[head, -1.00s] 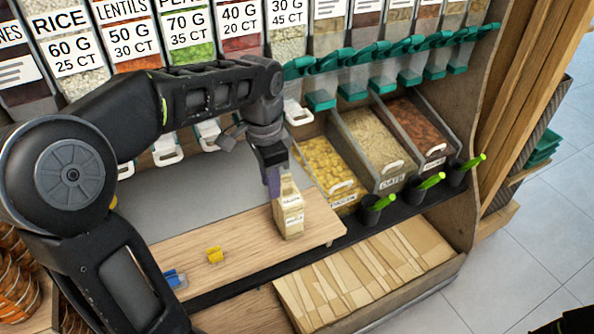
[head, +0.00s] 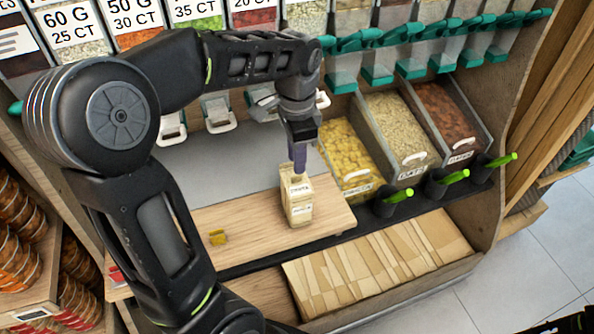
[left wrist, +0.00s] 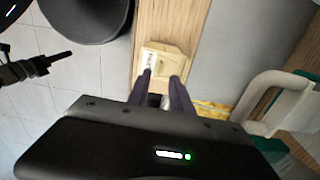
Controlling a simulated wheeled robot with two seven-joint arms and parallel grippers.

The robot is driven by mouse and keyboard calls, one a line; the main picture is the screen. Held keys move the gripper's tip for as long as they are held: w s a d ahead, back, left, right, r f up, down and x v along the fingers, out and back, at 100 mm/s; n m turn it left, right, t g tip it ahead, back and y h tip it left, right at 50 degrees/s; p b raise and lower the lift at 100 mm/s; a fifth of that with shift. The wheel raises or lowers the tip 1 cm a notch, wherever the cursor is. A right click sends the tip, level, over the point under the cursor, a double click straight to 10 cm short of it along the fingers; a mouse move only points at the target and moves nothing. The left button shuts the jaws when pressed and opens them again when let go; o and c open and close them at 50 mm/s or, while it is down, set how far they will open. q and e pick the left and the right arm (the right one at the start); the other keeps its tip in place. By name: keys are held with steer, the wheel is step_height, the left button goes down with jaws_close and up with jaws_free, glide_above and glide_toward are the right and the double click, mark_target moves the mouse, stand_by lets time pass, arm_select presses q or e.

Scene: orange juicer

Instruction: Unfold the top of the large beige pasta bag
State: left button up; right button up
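The beige pasta bag (head: 299,209) stands upright on the light wooden board, labels facing me. My left gripper (head: 299,168) points down at the bag's top, fingers at its upper back edge. In the left wrist view the bag (left wrist: 166,58) lies just beyond the fingertips. The left gripper's two fingers (left wrist: 162,80) are apart there, with a gap between them; I cannot tell whether they touch the bag. The fold of the top is too small to make out. A dark part at the lower right corner may belong to my right arm; its fingers are not clear.
Bins of pasta (head: 346,160) and other dry goods stand behind to the right, with green-handled scoops (head: 398,196) in front. Flat paper bags (head: 380,260) fill the lower shelf.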

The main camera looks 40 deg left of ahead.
mark_target(296, 179)
arm_select(q)
step_height(296, 179, down, 5)
steer(key=shift+f, duration=0.2)
jaws_close()
stand_by(0.3)
